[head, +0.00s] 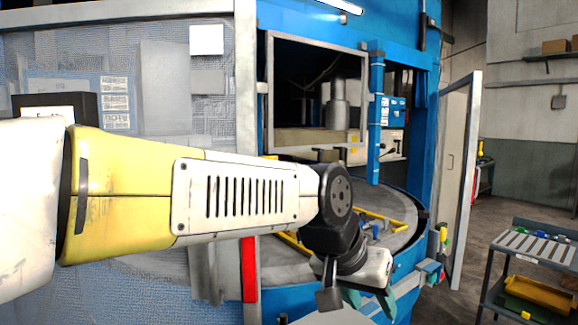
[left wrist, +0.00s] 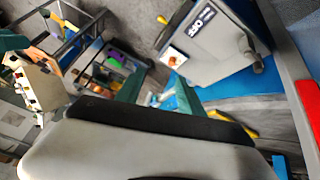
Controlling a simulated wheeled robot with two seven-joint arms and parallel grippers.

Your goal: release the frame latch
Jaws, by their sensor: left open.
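The blue machine (head: 345,18) stands ahead with a round grey table (head: 405,238) in its opening. A yellow frame (head: 292,243) lies on that table, partly hidden behind my left arm. I cannot make out which part is the frame latch. My left gripper (head: 365,300) hangs in front of the table's near edge, pointing down. In the left wrist view its green fingers (left wrist: 160,95) stand apart with nothing clearly held between them. My right gripper is not in either view.
A red bar (head: 249,268) stands at the machine's front. A grey box (left wrist: 215,45) with a knob shows close by in the left wrist view. A cart (head: 535,248) with a yellow tray (head: 540,293) stands right. An open door panel (head: 460,180) stands beside the machine.

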